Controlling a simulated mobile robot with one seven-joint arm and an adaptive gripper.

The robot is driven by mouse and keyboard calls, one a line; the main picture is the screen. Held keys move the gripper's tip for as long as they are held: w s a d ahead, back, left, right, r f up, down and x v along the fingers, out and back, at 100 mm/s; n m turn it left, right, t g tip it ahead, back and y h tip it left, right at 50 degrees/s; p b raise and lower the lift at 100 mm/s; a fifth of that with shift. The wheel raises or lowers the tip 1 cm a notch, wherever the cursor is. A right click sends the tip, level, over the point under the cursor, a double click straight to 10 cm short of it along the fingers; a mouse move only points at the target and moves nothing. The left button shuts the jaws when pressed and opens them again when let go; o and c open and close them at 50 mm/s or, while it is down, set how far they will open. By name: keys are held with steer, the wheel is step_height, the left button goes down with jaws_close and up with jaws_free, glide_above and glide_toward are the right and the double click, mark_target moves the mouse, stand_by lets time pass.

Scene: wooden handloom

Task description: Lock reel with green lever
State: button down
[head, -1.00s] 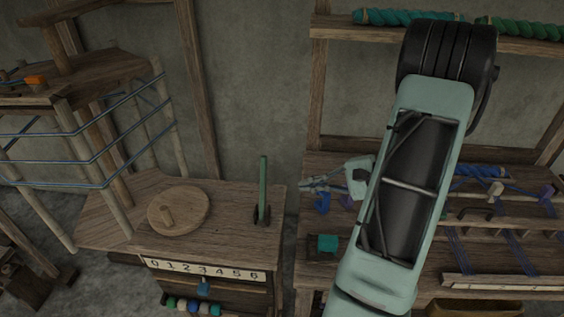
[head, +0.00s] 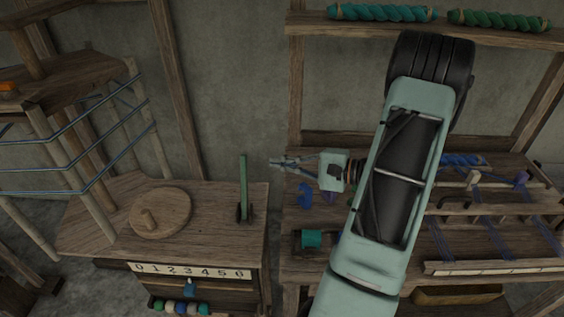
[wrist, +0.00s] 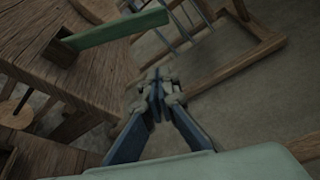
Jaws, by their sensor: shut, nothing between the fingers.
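The green lever (head: 243,187) stands upright in a dark bracket near the right edge of the left wooden table. In the wrist view the green lever (wrist: 117,29) shows at the upper left, rising from its slot. The reel (head: 70,140) stands at the left, a wooden frame with posts and blue yarn strung around it. My gripper (head: 276,162) is shut and empty, pointing left, to the right of the lever and apart from it. It also shows in the wrist view (wrist: 154,85), its fingertips together, right of the table edge.
A round wooden disc with a peg (head: 160,213) lies on the left table, above a number strip (head: 193,271). The right bench holds a teal spool (head: 311,239) and blue yarn. A shelf (head: 430,31) with teal and green skeins runs along the wall.

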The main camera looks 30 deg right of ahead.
mark_target(244, 188)
steer(key=w+a+p, duration=0.2)
steer(key=a, duration=0.4)
steer(key=shift+w+r, duration=0.15)
steer(key=shift+r, duration=0.2)
steer(key=shift+a+b, duration=0.15)
steer(key=shift+b, duration=0.2)
